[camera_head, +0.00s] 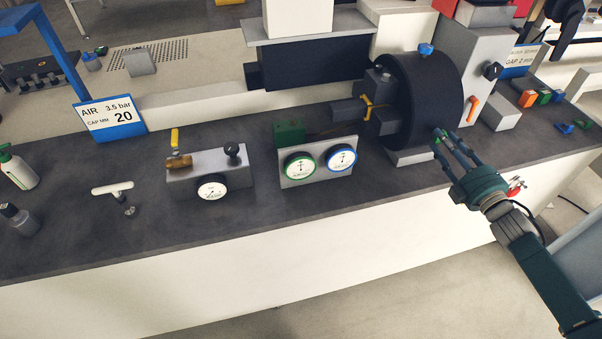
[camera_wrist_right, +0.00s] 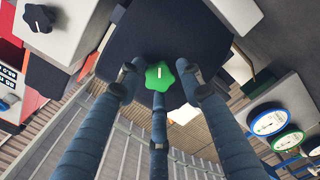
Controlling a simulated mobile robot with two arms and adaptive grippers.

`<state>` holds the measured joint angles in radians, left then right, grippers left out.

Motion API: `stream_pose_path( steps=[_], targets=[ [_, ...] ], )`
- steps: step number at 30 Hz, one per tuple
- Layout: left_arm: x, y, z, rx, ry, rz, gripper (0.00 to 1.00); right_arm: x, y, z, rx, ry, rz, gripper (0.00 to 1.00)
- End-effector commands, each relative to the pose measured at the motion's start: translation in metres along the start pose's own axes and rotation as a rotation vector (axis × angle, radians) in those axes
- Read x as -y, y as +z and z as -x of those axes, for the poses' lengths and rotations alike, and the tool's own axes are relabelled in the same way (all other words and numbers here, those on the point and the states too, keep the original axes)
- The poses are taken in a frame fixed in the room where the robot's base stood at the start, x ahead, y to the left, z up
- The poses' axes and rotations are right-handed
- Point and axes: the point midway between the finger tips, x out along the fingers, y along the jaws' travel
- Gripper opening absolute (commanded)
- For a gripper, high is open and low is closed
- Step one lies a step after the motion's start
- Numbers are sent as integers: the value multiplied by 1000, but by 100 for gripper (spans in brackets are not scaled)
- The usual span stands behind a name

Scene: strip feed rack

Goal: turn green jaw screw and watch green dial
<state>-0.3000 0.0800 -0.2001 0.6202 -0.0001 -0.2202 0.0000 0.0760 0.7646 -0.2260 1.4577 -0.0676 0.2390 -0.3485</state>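The green jaw screw (camera_wrist_right: 159,76) is a lobed knob with a white mark on its face, in front of the dark round chuck (camera_wrist_right: 165,35). My right gripper (camera_wrist_right: 157,84) has its three fingers spread around the knob, with small gaps at the sides; I cannot tell whether the lower finger touches it. In the head view my right gripper (camera_head: 449,138) is at the near face of the chuck (camera_head: 432,95), and only a bit of the green knob (camera_head: 437,141) shows. The green dial (camera_head: 300,166) has a white face; its needle is too small to read exactly. My left gripper is out of view.
A blue dial (camera_head: 342,158) sits right of the green one on the same grey block. A blue screw (camera_head: 425,49) tops the chuck, and an orange lever (camera_head: 473,109) is on the housing to its right. A valve block (camera_head: 208,174) stands left. The bench front is clear.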

Motion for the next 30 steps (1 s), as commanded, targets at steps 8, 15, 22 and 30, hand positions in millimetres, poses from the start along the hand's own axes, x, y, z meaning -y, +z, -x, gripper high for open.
stream_pose_path(
  steps=[8, 15, 22, 30],
  targets=[
    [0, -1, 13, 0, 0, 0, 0, -2, -1, 23, 1, -1, -1, 37],
    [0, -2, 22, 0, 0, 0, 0, -1, -1, 42, 0, 0, -1, 37],
    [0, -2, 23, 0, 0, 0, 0, -1, 0, 47, 0, 1, 0, 37],
    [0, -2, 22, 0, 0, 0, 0, -1, 0, 47, -1, 1, 0, 50]
  ],
)
